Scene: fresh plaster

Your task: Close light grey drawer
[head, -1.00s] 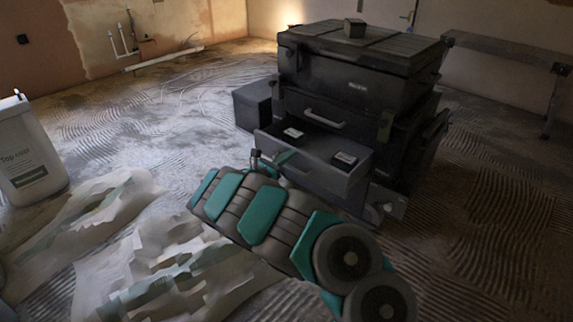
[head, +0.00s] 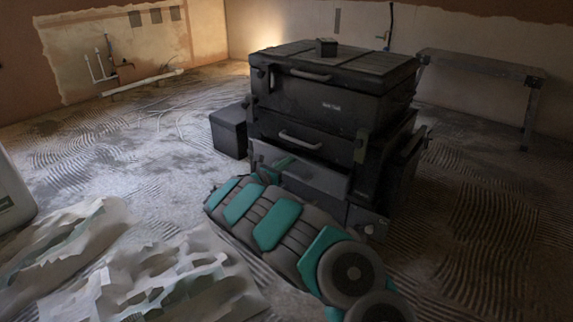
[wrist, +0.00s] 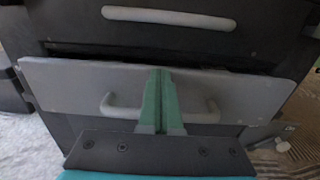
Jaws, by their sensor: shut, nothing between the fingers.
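The light grey drawer (head: 318,180) is the low drawer of a dark tool chest (head: 330,100). In the wrist view its front panel (wrist: 70,88) spans the picture, with a curved grey handle (wrist: 122,108) and a dark gap along its top edge. The drawer stands slightly out from the chest. My gripper (wrist: 160,72) is shut and empty, its green fingers together in front of the panel, between the two ends of the handle. The fingers appear to be against the panel; exact contact is hard to tell. In the head view my gripper (head: 278,166) is partly hidden by my arm.
A closed drawer with a pale handle (head: 300,140) is above. Crumpled sheeting (head: 170,280) covers the floor at front left. A bench (head: 480,66) stands behind right.

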